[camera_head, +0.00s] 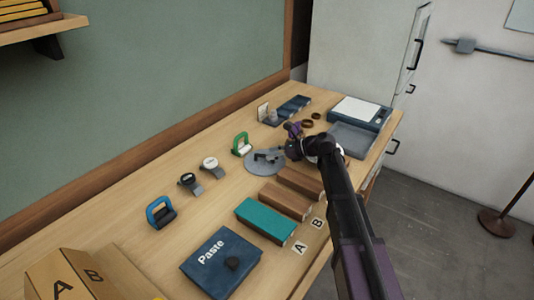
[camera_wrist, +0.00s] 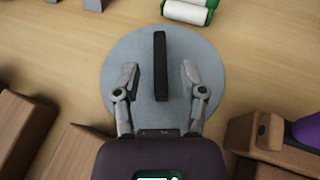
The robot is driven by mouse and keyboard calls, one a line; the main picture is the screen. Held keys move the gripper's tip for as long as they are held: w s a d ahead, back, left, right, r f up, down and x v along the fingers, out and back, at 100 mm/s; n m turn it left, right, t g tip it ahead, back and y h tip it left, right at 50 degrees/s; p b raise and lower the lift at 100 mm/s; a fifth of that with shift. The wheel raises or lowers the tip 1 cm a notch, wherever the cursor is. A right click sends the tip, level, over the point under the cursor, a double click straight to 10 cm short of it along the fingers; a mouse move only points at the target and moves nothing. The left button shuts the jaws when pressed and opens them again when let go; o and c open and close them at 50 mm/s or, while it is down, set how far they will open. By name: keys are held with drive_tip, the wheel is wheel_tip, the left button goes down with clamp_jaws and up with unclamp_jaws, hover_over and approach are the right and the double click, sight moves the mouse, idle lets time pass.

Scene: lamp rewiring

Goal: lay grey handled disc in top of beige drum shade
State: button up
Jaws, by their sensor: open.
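The grey disc (camera_head: 258,165) lies flat on the wooden bench, just right of the green-handled tool. In the wrist view the disc (camera_wrist: 130,42) has a dark upright bar handle (camera_wrist: 160,60) across its middle. My gripper (camera_head: 279,154) is low over the disc. In the wrist view my gripper (camera_wrist: 160,72) is open, with one finger on each side of the handle and a visible gap on both sides. The handle is not gripped. I cannot make out the beige drum shade in either view.
A green-handled tool (camera_head: 241,144) stands close beside the disc. Brown blocks (camera_head: 285,201), a teal block (camera_head: 265,220) and a blue Paste box (camera_head: 222,262) lie nearer. A grey tray (camera_head: 353,140) and a scale (camera_head: 360,112) are at the far right. A brown stand base (camera_head: 497,222) is on the floor.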

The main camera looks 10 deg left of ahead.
drive_tip(key=p+v, duration=0.2)
drive_tip(key=v, duration=0.6)
drive_tip(key=shift+d+r+p, duration=0.15)
drive_tip(key=shift+d+p, duration=0.2)
drive_tip(key=shift+p, duration=0.05)
drive_tip(key=shift+o, duration=0.4)
drive_tip(key=shift+r, duration=0.1)
